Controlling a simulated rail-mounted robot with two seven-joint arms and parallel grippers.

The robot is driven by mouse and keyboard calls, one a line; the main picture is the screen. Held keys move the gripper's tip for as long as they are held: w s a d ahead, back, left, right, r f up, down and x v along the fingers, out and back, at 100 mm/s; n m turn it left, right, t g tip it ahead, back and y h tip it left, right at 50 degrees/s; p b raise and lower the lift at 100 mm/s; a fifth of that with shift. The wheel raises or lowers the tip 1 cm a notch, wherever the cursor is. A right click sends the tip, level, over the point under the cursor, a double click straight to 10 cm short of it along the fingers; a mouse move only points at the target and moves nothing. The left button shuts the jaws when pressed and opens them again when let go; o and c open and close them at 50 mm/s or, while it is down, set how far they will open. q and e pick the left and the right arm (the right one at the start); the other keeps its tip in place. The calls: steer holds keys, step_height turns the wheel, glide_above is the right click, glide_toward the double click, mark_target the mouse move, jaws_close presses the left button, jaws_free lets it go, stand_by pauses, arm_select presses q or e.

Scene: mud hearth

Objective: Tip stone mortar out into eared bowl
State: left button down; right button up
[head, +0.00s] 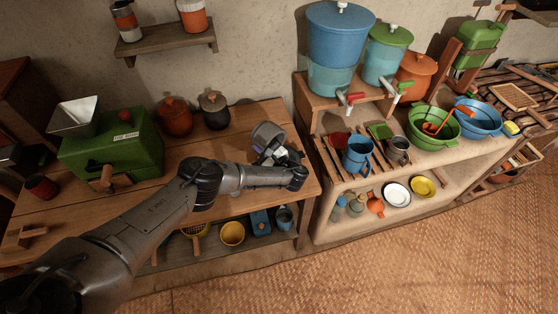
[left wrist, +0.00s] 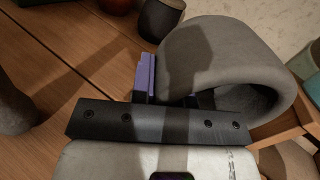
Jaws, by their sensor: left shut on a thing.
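The grey stone mortar (head: 267,135) is tilted at the right end of the wooden table. In the left wrist view the mortar (left wrist: 205,55) lies over on its side with its hollow facing right. My left gripper (head: 277,154) is shut on the mortar's wall; its purple-edged finger (left wrist: 146,75) shows against the stone. The mortar's contents do not show. I cannot tell which vessel is the eared bowl; my arm and the mortar hide part of the table. My right gripper is not in view.
A green mill (head: 112,143), an orange pot (head: 174,116) and a dark pot (head: 214,110) stand on the table. To the right, the clay bench holds a blue mug (head: 357,154), a green basin (head: 445,130) and a blue basin (head: 480,118).

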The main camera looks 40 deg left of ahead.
mark_target(262, 142)
arm_select(q)
steer(key=shift+d+r+y, duration=0.15)
steer(key=shift+r+y, duration=0.05)
steer(key=shift+y, duration=0.3)
steer(key=shift+d+r, duration=0.1)
steer(key=shift+r, duration=0.15)
stand_by(0.3)
steer(key=shift+d+r+y+p, duration=0.1)
steer(key=shift+r+y+p, duration=0.4)
steer(key=shift+y, duration=0.1)
steer(key=shift+d+r+y+p, duration=0.25)
steer(key=shift+r+y+p, duration=0.15)
steer(key=shift+r+y, duration=0.35)
stand_by(0.5)
